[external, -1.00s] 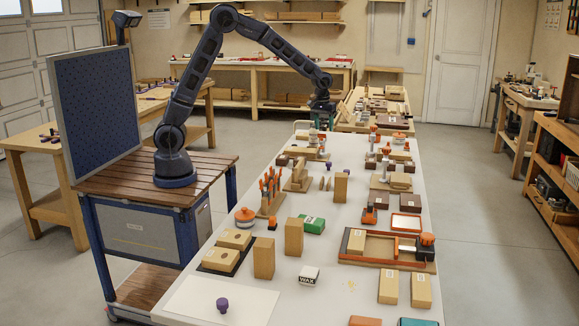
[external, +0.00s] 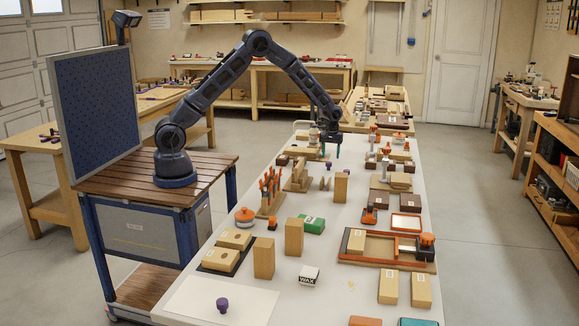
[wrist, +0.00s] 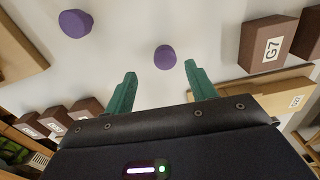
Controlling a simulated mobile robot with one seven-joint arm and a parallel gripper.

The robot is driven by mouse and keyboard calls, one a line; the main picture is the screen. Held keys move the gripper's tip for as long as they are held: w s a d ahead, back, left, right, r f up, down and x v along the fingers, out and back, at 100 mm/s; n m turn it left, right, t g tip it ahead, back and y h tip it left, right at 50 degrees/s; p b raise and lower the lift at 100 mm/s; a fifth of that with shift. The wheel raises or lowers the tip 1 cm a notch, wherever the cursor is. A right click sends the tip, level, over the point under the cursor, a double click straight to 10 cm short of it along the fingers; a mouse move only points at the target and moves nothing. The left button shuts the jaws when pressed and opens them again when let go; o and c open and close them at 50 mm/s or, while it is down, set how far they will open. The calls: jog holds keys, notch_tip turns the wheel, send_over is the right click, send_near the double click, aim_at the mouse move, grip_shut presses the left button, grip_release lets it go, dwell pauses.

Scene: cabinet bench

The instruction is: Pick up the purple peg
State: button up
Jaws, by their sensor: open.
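In the wrist view a small purple peg (wrist: 164,57) stands on the pale bench top, just beyond the fingertips and in line with the gap between them. A second, larger-looking purple peg (wrist: 76,23) lies up and to the left of it. My gripper (wrist: 160,72) is open with green fingers, and nothing is between them. Another purple peg (external: 222,304) stands on a white sheet (external: 248,303) at the near end.
In the wrist view a brown block marked G7 (wrist: 268,45) stands to the right, with a tan block (wrist: 280,97) close to the right finger. Several brown blocks (wrist: 88,107) are at lower left. A tan board (wrist: 18,50) is at left. Bench between is clear.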

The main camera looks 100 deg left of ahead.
aim_at(329, 163)
jog(key=shift+s+a+f, duration=0.1)
jog(key=shift+s+f, duration=0.1)
jog(key=shift+f, duration=1.45)
jog(key=shift+s+f, duration=0.2)
jog(key=shift+f, duration=1.4)
jog(key=c, duration=1.1)
jog(key=shift+o, duration=0.2)
jog(key=shift+r, duration=0.15)
notch_tip(329, 163, up, 20)
